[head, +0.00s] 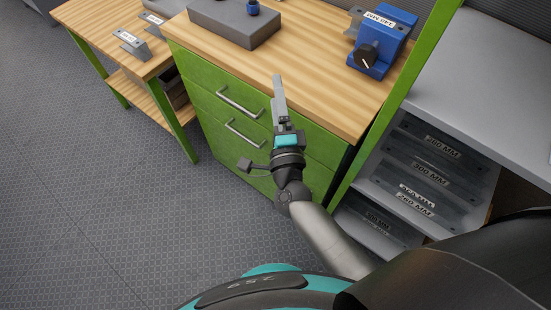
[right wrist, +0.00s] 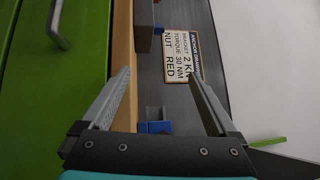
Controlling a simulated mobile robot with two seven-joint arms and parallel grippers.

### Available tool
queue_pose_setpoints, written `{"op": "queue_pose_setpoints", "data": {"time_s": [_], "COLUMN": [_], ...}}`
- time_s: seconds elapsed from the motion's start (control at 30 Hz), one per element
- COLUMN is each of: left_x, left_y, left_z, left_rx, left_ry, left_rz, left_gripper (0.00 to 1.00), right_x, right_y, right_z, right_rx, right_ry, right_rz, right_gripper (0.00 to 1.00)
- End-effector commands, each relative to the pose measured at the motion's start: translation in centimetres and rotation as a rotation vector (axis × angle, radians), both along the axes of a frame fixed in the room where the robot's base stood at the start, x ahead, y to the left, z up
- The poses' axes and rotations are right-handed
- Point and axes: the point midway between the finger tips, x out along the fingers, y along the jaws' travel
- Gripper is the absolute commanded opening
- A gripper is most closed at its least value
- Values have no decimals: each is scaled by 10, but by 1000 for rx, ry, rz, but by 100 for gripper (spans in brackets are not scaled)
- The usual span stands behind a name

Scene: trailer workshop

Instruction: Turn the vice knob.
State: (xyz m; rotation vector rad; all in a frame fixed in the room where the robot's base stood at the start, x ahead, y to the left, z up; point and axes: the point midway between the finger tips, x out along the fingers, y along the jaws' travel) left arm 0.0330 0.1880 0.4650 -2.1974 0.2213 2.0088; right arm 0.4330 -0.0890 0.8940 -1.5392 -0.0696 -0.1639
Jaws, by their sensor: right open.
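The blue vice (head: 383,42) stands on the wooden bench top near its right end, and a bracket with a label sits at its jaws. Its round black knob (head: 367,57) is on the side facing me. My right gripper (head: 279,82) is in front of the bench's front edge, to the left of the vice and apart from it. In the right wrist view my right gripper (right wrist: 159,78) has its two fingers spread with nothing between them. A small blue part (right wrist: 155,127), likely the vice, shows beyond them. My left gripper is not in view.
Green drawers (head: 240,120) with metal handles are under the bench top (head: 290,55). A grey block (head: 235,22) stands at the back left. A shelf unit (head: 480,90) with labelled brackets is on the right. A sign (right wrist: 183,57) shows behind the bench. Bare bench top lies between block and vice.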

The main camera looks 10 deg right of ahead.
Motion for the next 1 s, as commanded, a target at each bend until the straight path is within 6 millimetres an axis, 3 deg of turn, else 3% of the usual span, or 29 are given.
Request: {"op": "queue_pose_setpoints", "data": {"time_s": [0.37,0.7,1.0], "left_x": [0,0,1], "left_y": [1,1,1], "left_z": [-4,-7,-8], "left_rx": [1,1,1], "left_ry": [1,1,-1], "left_rz": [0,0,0], "left_gripper": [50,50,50], "right_x": [-12,-31,-45], "right_y": [15,15,12], "right_z": [-75,-139,-174], "right_rx": [-312,-526,-637], "right_ry": [168,301,373], "right_rz": [130,219,270], "right_gripper": [94,94,94]}}
